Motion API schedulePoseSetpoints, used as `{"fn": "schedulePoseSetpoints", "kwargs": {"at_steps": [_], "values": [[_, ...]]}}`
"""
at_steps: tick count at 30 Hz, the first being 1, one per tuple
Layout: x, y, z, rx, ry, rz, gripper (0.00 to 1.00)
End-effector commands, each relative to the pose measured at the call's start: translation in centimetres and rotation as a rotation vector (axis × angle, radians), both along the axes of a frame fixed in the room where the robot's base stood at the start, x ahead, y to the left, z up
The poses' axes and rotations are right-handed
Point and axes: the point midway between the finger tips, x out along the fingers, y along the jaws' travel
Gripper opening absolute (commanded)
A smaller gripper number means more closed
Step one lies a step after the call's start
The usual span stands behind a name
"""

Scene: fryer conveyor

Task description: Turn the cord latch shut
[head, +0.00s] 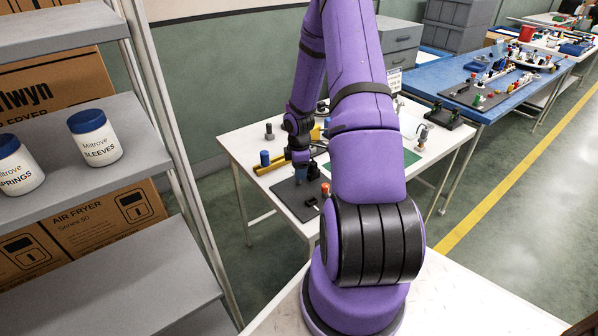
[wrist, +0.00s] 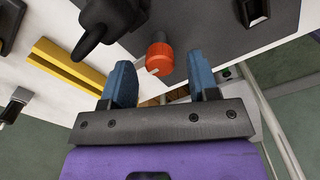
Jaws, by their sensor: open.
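My gripper (wrist: 161,72) is open, its two blue fingers apart with nothing between them that I can see as held. In the wrist view an orange-red knob (wrist: 159,54) with a white mark stands just beyond the gap between the fingertips; it appears apart from both. A black lever-like part (wrist: 104,22) is up and left of the knob. I cannot tell for sure which part is the cord latch. In the head view my gripper (head: 301,173) points down over the dark panel (head: 287,201), and the orange-red knob (head: 325,188) is to its right.
The panel lies on a white table (head: 238,147). A yellow bar (wrist: 66,66) lies left of the gripper; a blue-topped knob (head: 264,158) stands by it in the head view. A grey shelf rack (head: 150,130) is at left, and a blue table (head: 425,83) at the back right.

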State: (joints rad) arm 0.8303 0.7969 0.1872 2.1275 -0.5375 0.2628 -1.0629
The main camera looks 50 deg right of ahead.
Motion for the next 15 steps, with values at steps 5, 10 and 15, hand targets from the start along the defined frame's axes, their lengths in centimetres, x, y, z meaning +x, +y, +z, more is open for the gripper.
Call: {"fn": "schedulePoseSetpoints", "kwargs": {"at_steps": [5, 10, 15], "values": [[-0.01, -0.02, -1.16, 0.000, 0.000, 0.000, 0.55], [0.00, -0.04, -1.31, -0.001, -0.001, 0.000, 0.55], [0.01, -0.03, -1.29, -0.001, -0.001, 0.000, 0.48]]}}
